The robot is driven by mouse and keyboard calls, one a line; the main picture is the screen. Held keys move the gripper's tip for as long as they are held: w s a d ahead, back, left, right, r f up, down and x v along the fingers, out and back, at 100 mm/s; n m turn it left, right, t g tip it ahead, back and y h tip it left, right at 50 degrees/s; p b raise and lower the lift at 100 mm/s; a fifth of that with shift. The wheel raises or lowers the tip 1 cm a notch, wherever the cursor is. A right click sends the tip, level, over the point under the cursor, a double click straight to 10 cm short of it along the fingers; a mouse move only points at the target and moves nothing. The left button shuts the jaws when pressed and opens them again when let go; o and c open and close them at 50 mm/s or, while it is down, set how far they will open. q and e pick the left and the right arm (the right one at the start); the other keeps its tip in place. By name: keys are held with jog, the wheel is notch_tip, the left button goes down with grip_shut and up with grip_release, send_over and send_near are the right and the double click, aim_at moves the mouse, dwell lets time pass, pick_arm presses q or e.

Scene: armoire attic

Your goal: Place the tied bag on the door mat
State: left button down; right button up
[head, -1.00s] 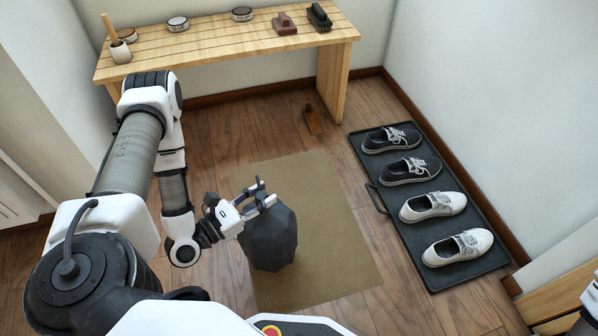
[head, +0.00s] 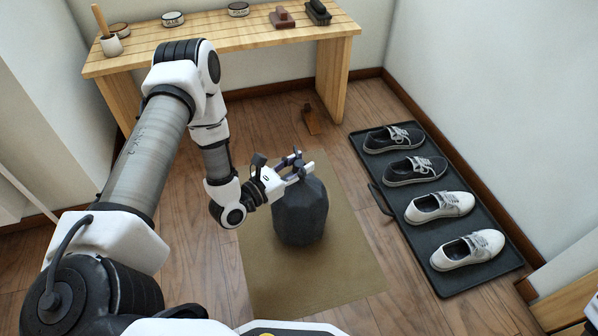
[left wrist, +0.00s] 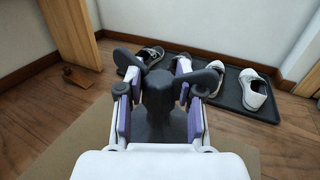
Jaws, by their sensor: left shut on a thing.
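The tied bag (head: 300,214) is dark grey and faceted, upright over the middle of the tan door mat (head: 345,275) in the head view. My left gripper (head: 294,165) is shut on the bag's tied neck, which shows between its fingers in the left wrist view (left wrist: 160,95). The bag's underside is against the mat in the picture, but I cannot tell whether it touches.
A black tray (head: 400,217) with two dark and two white shoes lies right of the mat. A wooden bench (head: 225,45) with a brush (head: 318,12) and tins stands at the back. A brown wedge (head: 311,119) lies on the floor.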

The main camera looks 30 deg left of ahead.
pick_arm(q)
jog(key=shift+f, duration=0.45)
jog(key=c, duration=0.7)
grip_release()
jog(key=shift+c, duration=0.2)
pick_arm(e)
jog(key=shift+f, duration=0.35)
jog(key=shift+r, duration=0.1)
